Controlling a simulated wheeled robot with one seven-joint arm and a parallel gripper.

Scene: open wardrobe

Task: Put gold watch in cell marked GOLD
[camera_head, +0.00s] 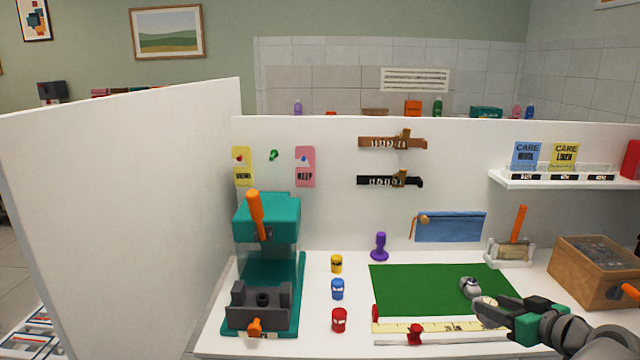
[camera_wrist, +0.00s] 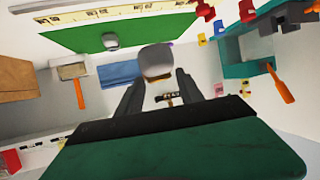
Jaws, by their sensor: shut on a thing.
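My gripper (camera_head: 486,303) is at the right front of the green mat (camera_head: 415,283), low over the worktop. In the wrist view, its fingers (camera_wrist: 158,90) are closed on a grey, blocky thing (camera_wrist: 155,60) with a thin gold-brown edge. This may be the gold watch, but its face is not visible. A second small, round, silver-grey thing (camera_head: 469,287) lies on the mat just beyond the gripper; it also shows in the wrist view (camera_wrist: 110,40). A wooden box (camera_head: 590,275) with a dark, cell-like interior stands at the right. I cannot read a GOLD mark.
A teal press (camera_head: 268,220) with an orange lever stands at the left. Yellow, blue and red pots (camera_head: 337,289) stand beside it. A yellow ruler (camera_head: 440,325) runs along the mat's front. The mat's middle is clear.

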